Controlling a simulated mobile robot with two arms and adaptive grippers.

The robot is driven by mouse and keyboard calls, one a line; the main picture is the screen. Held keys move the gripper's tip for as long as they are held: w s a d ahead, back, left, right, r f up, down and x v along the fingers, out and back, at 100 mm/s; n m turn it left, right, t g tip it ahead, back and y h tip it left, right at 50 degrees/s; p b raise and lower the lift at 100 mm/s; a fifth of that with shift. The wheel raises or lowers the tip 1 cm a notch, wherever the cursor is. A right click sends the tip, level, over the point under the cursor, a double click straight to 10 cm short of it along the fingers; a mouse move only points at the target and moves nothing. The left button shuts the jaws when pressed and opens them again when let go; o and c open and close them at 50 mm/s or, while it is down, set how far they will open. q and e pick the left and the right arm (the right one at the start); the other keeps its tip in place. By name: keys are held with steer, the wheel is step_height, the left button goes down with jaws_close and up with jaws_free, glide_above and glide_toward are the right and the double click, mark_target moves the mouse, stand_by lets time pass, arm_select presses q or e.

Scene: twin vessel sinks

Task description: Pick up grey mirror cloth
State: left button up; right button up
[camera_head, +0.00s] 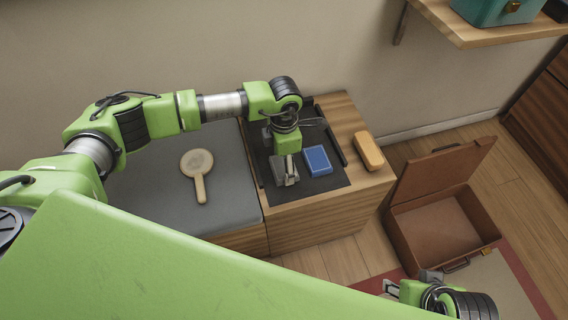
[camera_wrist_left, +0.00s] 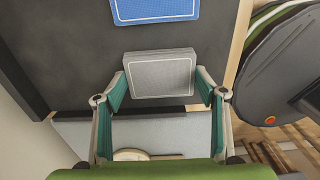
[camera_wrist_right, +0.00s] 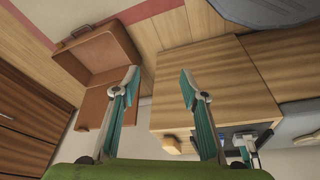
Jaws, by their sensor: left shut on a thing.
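The grey mirror cloth (camera_wrist_left: 158,76) is a folded grey block with a pale border line. It lies between the fingertips of my left gripper (camera_wrist_left: 160,84), which is shut on its two sides. In the head view the cloth (camera_head: 278,171) is at the dark mat, partly hidden by my left gripper (camera_head: 288,173); whether it touches the mat is unclear. A similar blue cloth (camera_head: 317,160) lies just to the right, apart from it. My right gripper (camera_wrist_right: 158,78) is open and empty, away from the mat, near the head view's bottom edge.
The dark mat (camera_head: 325,184) lies on a wooden cabinet (camera_head: 310,225). An orange-brown block (camera_head: 369,150) is at its right end. A round-headed, handled object (camera_head: 197,168) lies on the grey surface at left. An open brown case (camera_head: 440,215) stands on the floor. A shelf (camera_head: 480,30) juts out above right.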

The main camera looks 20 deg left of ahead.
arm_select(q)
steer(key=shift+r, duration=0.5)
steer(key=r, duration=0.1)
steer(key=r+p, duration=0.1)
steer(key=shift+s+d+r, duration=0.2)
steer(key=shift+r, duration=0.15)
steer(key=s+d+r+p, duration=0.2)
steer(key=s+d+r, duration=0.5)
steer(key=s+r, duration=0.2)
steer(key=shift+s+d, duration=0.15)
steer(key=shift+s, duration=1.05)
arm_select(e)
steer(key=s+x, duration=0.1)
steer(key=x, duration=0.7)
steer(key=shift+f+g, duration=0.3)
steer(key=shift+f, duration=0.3)
arm_select(q)
steer(key=shift+o, duration=0.5)
arm_select(e)
steer(key=shift+a, duration=0.15)
